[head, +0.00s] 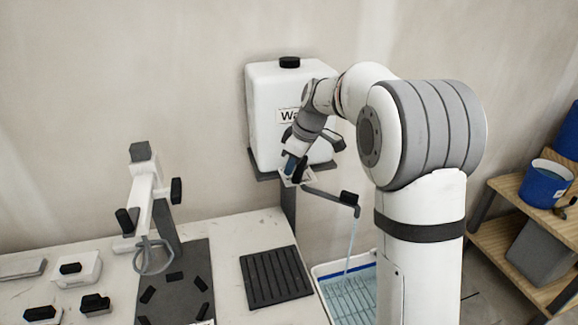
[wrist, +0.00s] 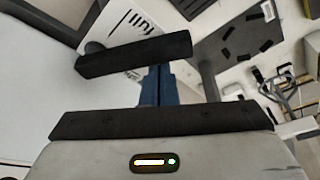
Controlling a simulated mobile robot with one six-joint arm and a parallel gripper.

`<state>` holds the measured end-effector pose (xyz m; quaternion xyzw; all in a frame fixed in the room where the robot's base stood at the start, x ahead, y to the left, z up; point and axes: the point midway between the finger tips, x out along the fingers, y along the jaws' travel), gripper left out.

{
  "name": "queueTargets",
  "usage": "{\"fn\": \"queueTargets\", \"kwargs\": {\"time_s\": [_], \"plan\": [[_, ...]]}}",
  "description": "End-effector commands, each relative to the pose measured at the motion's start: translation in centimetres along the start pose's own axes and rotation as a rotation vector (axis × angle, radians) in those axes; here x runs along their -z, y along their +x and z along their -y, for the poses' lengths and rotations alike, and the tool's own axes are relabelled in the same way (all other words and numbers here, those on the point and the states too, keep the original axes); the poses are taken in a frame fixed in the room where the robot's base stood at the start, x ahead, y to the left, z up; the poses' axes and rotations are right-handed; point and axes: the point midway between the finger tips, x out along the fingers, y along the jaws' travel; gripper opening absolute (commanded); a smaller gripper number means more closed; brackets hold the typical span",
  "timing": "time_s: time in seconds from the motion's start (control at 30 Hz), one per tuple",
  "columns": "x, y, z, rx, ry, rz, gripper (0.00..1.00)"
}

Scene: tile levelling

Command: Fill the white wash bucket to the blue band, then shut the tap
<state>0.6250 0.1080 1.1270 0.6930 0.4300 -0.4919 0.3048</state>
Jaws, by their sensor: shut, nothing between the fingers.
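The white water tank (head: 265,105) stands on a bracket at the wall. My gripper (head: 291,166) is in front of its lower part, its blue fingers shut and empty. In the wrist view the fingers (wrist: 157,86) reach to a black bar (wrist: 135,53), seemingly the tap lever; contact is unclear. A white plate with marks (wrist: 122,22) lies beyond it. A grey spout (head: 328,195) runs right, and a thin water stream (head: 351,243) falls from its end into the white wash bucket (head: 323,283). Bluish water (head: 348,297) covers a grid inside. My arm hides the bucket's right side; the level against the band is unclear.
A black ribbed mat (head: 275,277) lies on the pale bench left of the bucket. A white stand with black knobs (head: 147,200) and several small black-topped items are further left. A wooden shelf (head: 505,190) at right holds a blue bucket (head: 545,186) and grey tub (head: 540,252).

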Motion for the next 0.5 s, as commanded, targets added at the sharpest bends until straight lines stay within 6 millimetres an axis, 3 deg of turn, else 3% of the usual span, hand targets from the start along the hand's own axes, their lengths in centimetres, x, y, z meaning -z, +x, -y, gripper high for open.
{"fn": "queueTargets", "kwargs": {"time_s": [0.5], "plan": [[1.6,0.4,-0.5,0.001,-0.003,0.000,0.00]]}}
